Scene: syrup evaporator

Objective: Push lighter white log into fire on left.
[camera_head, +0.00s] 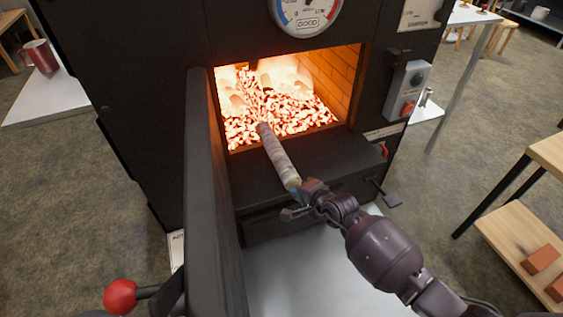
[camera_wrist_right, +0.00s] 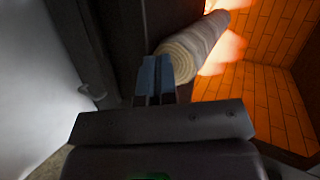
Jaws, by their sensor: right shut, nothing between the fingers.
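The lighter white log (camera_head: 279,156) lies across the sill of the open firebox. Its far end is over the glowing coals (camera_head: 285,112), and its near end sticks out over the black ledge toward me. My right gripper (camera_head: 304,190) is shut and empty, with its fingertips at the log's near end. In the right wrist view, the closed fingertips (camera_wrist_right: 155,75) are right by the round cut face of the log (camera_wrist_right: 178,63); whether they touch cannot be told. My left gripper is not in view.
The firebox door (camera_head: 200,180) stands open on the left of the opening, with a red knob (camera_head: 120,296) near it. A control box (camera_head: 407,90) is on the right of the furnace front. A wooden shelf (camera_head: 520,232) with bricks stands at the far right.

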